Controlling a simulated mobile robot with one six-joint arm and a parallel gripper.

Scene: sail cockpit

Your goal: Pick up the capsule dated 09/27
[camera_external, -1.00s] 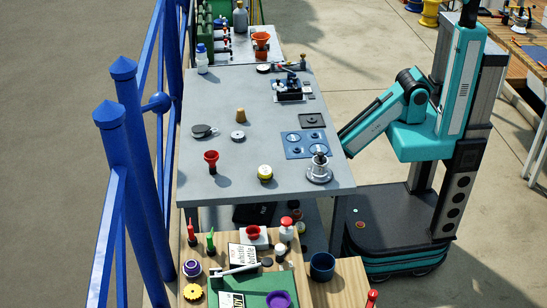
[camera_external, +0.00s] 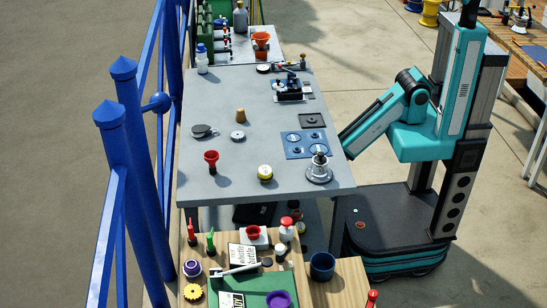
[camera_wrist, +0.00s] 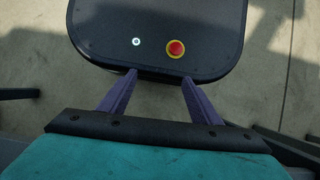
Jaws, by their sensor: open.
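I cannot make out any capsule marked 09/27; no date is readable in either view. Small round items on the grey table (camera_external: 215,120) include a yellow and white one (camera_external: 264,173) near the front, a grey disc (camera_external: 238,136) and a dark disc (camera_external: 201,131). In the wrist view my gripper (camera_wrist: 160,98) has its two purple fingers apart with nothing between them. It points down over my own dark base. In the external view the gripper is hidden beside the table's right edge.
A blue plate (camera_external: 306,144) with round holes, a silver press-like piece (camera_external: 319,170), a red funnel (camera_external: 211,160) and a tan cone (camera_external: 240,115) stand on the grey table. A blue railing (camera_external: 122,180) runs along its left. A cluttered wooden table (camera_external: 325,290) is in front.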

